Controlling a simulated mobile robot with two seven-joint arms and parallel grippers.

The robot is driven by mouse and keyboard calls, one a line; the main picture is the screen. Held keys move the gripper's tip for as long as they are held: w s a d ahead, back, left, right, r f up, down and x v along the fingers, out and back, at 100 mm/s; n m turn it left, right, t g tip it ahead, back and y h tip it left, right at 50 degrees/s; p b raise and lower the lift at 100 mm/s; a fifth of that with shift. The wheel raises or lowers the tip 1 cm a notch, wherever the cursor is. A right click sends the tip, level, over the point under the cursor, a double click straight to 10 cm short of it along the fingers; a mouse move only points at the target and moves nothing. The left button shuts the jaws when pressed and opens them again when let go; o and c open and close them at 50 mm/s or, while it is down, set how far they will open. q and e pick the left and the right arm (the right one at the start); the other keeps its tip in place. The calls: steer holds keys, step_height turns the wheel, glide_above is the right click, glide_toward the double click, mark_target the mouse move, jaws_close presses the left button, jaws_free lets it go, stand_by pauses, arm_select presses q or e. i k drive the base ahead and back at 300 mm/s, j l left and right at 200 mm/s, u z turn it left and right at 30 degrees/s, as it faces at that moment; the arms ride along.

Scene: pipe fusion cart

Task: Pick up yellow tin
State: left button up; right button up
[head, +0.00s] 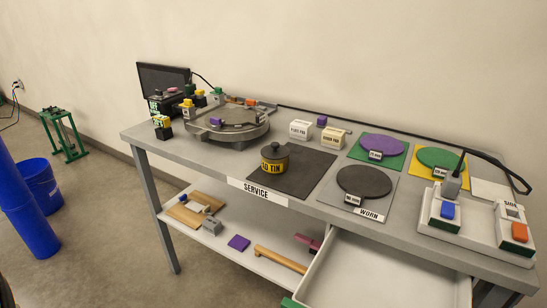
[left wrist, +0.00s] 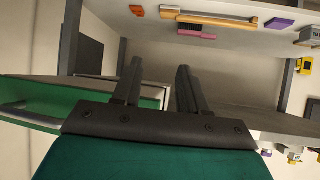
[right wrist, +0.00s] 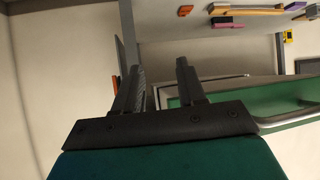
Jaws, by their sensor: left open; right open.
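The yellow tin (head: 275,160) is a dark round tin with a yellow label and a small knob on top. It stands upright on a dark square mat (head: 310,172) near the front edge of the cart top, above the SERVICE label. Neither gripper shows in the head view. My left gripper (left wrist: 158,75) is open and empty in the left wrist view. My right gripper (right wrist: 160,75) is open and empty in the right wrist view. The tin cannot be made out in either wrist view.
A round grey fixture (head: 228,125) stands left of the tin. White and cream boxes (head: 301,129) sit behind it. A grey disc (head: 364,181) lies to the right. An open drawer (head: 385,270) juts out at the front right.

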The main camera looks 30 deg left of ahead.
mark_target(275, 166)
steer(key=j+u, duration=0.2)
steer(key=j, duration=0.55)
steer(key=j+u, duration=0.2)
steer(key=j, duration=0.55)
steer(key=i, duration=0.05)
